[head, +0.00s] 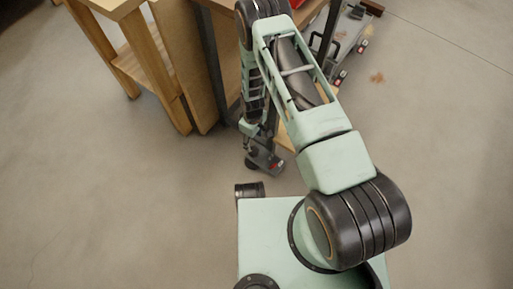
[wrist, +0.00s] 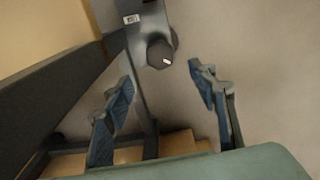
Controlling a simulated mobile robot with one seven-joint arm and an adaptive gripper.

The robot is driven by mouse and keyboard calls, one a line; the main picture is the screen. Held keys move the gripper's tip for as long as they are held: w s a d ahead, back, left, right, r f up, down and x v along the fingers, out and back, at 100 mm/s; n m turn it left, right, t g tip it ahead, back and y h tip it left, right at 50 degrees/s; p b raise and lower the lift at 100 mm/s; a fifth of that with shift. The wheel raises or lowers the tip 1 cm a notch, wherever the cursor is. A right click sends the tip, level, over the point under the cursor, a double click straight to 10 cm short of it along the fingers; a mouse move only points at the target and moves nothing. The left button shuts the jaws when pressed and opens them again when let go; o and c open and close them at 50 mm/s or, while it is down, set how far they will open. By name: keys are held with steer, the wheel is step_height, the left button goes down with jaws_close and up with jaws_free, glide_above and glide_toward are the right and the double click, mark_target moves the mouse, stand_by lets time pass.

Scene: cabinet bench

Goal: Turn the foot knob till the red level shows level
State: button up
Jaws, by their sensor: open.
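A dark, faceted foot knob (wrist: 158,52) with a white mark on its face shows in the wrist view, beside a grey metal bar. My gripper (wrist: 161,77) is open, with blue-padded fingers to the left and right. The knob appears between and just beyond the fingertips, and neither finger visibly touches it. In the head view my gripper (head: 251,129) hangs near the floor above the dark foot (head: 264,158). A small red part (head: 275,166) shows on the foot there; I cannot make out a level reading. No red level shows in the wrist view.
A wooden bench (head: 150,65) stands left of my arm in the head view. A wheeled grey frame (head: 345,45) stands at the upper right. Open concrete floor (head: 120,210) lies around these things.

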mark_target(254, 150)
step_height(254, 150, down, 10)
steer(key=b, duration=0.3)
steer(key=shift+r, duration=0.1)
steer(key=c, duration=1.2)
